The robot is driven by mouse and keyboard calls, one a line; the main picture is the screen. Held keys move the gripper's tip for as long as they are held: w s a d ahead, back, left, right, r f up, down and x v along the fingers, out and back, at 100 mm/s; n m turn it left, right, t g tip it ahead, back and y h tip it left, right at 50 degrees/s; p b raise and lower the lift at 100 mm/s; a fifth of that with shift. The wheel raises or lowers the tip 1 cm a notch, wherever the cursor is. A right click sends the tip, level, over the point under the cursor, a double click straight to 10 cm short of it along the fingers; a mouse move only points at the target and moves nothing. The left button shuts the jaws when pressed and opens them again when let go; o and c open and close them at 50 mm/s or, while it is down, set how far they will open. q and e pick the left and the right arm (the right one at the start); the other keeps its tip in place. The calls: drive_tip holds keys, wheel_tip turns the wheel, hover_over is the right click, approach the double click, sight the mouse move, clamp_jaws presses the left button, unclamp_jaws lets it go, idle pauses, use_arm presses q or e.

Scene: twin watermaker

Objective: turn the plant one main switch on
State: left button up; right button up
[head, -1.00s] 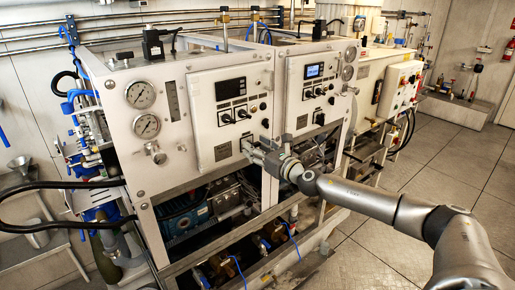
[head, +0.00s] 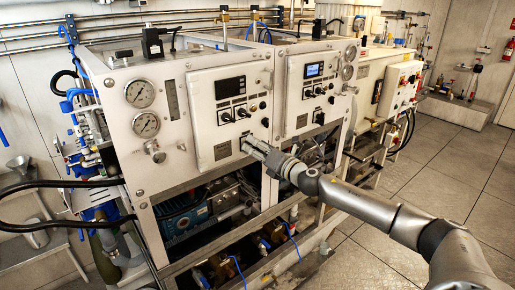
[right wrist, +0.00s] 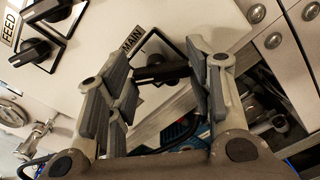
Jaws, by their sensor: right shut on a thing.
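The plant one main switch is a black rotary handle (right wrist: 162,70) beside the MAIN label (right wrist: 132,40) in the right wrist view. My right gripper (right wrist: 158,68) has its fingers on either side of this handle and is shut on it. In the head view my right gripper (head: 250,146) is at the lower right of the left white panel (head: 212,135) and covers the switch. That panel's display (head: 230,88) is dark. My left gripper is not in view.
The FEED switch (right wrist: 32,50) is near in the right wrist view. The right panel (head: 296,110) has a lit blue display (head: 314,70). Gauges (head: 140,94) are at the left. Open floor (head: 440,180) lies to the right.

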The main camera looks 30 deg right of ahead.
drive_tip(key=m, duration=0.3)
drive_tip(key=m+p, duration=0.1)
drive_tip(key=m, duration=0.3)
drive_tip(key=m+p, duration=0.1)
drive_tip(key=m, duration=0.2)
drive_tip(key=shift+f, duration=0.25)
drive_tip(key=shift+m, duration=0.5)
drive_tip(key=o, duration=1)
drive_tip(key=shift+f, duration=0.1)
drive_tip(key=shift+s+d, duration=0.2)
drive_tip(key=shift+s, duration=2.8)
drive_tip(key=shift+s+d, duration=0.2)
drive_tip(key=shift+s, duration=2.8)
